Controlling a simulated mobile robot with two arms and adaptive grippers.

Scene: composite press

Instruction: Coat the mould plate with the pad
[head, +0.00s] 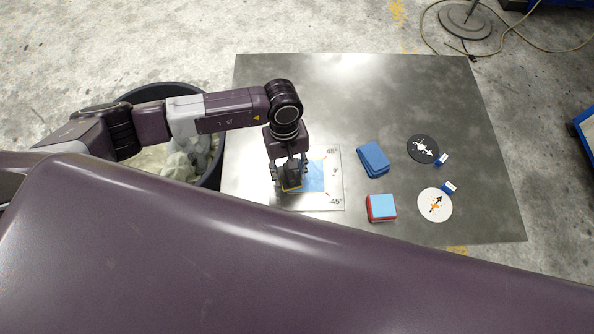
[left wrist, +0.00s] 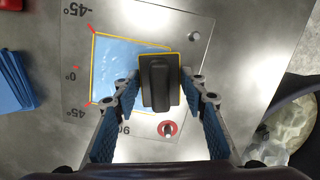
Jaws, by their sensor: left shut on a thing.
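The mould plate (head: 336,193) is a pale grey square lying on the metal table, with angle marks of 45° and -45° near its right edge. A light blue area (head: 313,176) with a yellow outline lies on it, and it also shows in the left wrist view (left wrist: 118,62). My left gripper (head: 290,173) is over the plate's left part, pointing down. It is shut on the dark pad (left wrist: 158,84), which sits between the blue-lined fingers over the right part of the blue area. Whether the pad touches the plate cannot be told. My right gripper is not in view.
Right of the plate are a blue stack (head: 373,159), a light blue and red block (head: 381,208), a black disc (head: 422,149) and a white disc (head: 434,205). A dark bin (head: 214,172) with pale crumpled material stands left. The table's back (head: 350,90) is clear.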

